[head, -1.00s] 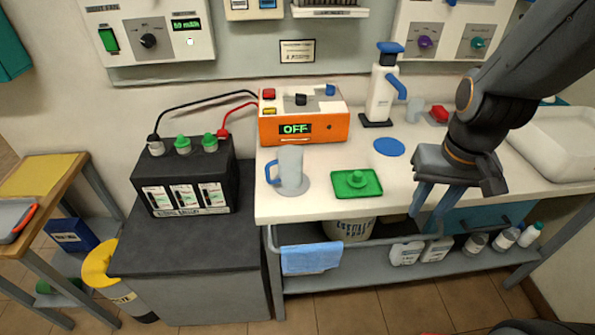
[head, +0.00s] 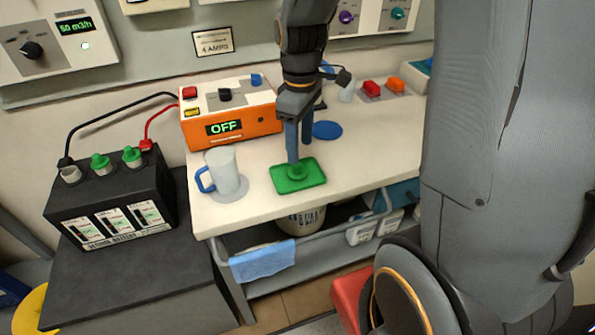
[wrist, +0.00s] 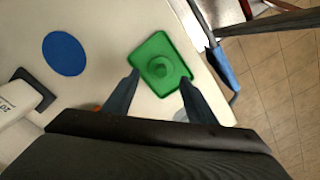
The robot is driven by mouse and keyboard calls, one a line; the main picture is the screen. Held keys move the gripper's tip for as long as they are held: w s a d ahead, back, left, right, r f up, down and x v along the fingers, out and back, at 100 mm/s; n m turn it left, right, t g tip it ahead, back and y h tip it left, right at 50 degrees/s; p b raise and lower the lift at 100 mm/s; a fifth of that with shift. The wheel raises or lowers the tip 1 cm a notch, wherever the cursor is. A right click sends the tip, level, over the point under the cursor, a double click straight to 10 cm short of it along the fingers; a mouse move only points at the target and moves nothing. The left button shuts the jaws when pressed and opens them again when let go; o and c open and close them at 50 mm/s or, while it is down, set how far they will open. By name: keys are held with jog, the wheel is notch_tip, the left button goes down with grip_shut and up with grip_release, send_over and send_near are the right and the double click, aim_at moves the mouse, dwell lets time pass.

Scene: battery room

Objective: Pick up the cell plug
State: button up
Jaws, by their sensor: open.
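The green cell plug (head: 297,172) stands on a small green tray (head: 316,179) near the front edge of the white bench. In the wrist view the plug (wrist: 160,68) shows as a round knob in the middle of the tray (wrist: 148,50). My gripper (head: 299,153) is open above the tray. In the wrist view its fingertips (wrist: 160,79) lie on either side of the plug, with nothing held. The black battery (head: 115,200) at the left has two green plugs in its top, and its leftmost cell opening (head: 71,173) has no plug.
A mug with a blue handle (head: 223,171) stands just left of the tray. An orange charger (head: 232,118) reading OFF sits behind it, with black and red leads to the battery. A blue disc (head: 327,130) lies behind the tray. A blue cloth (head: 262,261) hangs on the front rail.

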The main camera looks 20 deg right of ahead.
aim_at(297, 170)
jog(key=shift+a+f+p, duration=0.15)
jog(key=shift+f+p, duration=0.35)
jog(key=shift+f, duration=1.3)
jog(key=shift+a+f+p, duration=0.15)
jog(key=shift+f+p, duration=0.3)
jog(key=shift+f, duration=1.35)
jog(key=c, duration=0.8)
jog(key=shift+w+r, duration=0.1)
